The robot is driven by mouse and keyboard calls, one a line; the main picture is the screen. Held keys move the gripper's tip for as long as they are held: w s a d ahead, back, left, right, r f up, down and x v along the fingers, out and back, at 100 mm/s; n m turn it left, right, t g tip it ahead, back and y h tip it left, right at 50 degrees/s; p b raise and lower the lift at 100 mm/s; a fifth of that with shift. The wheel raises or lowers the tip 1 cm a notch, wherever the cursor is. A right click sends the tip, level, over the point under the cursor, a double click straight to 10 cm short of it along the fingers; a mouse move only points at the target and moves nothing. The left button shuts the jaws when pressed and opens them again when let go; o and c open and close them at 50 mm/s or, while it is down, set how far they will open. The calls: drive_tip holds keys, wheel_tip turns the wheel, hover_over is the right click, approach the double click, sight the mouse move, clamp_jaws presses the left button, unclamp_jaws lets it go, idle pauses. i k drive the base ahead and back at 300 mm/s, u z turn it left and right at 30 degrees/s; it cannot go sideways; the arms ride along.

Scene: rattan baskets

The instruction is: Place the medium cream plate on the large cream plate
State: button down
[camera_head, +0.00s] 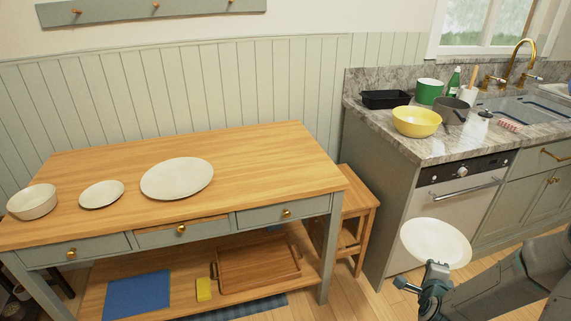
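My gripper (434,273) is at the lower right, shut on the near rim of a cream plate (436,240). This looks like the medium cream plate; it is held tilted, with its face toward the camera, in the air in front of the dishwasher. The large cream plate (177,178) lies flat and empty on the wooden table, well to the left of my gripper. The gripper's fingertips are small in view and partly hidden at the plate's rim.
A smaller cream plate (101,194) and a cream bowl (32,202) stand left of the large plate. The table's right half is clear. A wooden stool (358,205) stands between table and counter. A yellow bowl (417,122) sits near the counter (440,151) edge.

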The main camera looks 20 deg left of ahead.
sight(177, 178)
drive_tip(key=z, duration=1.35)
drive_tip(key=k, duration=1.65)
drive_tip(key=u, duration=2.5)
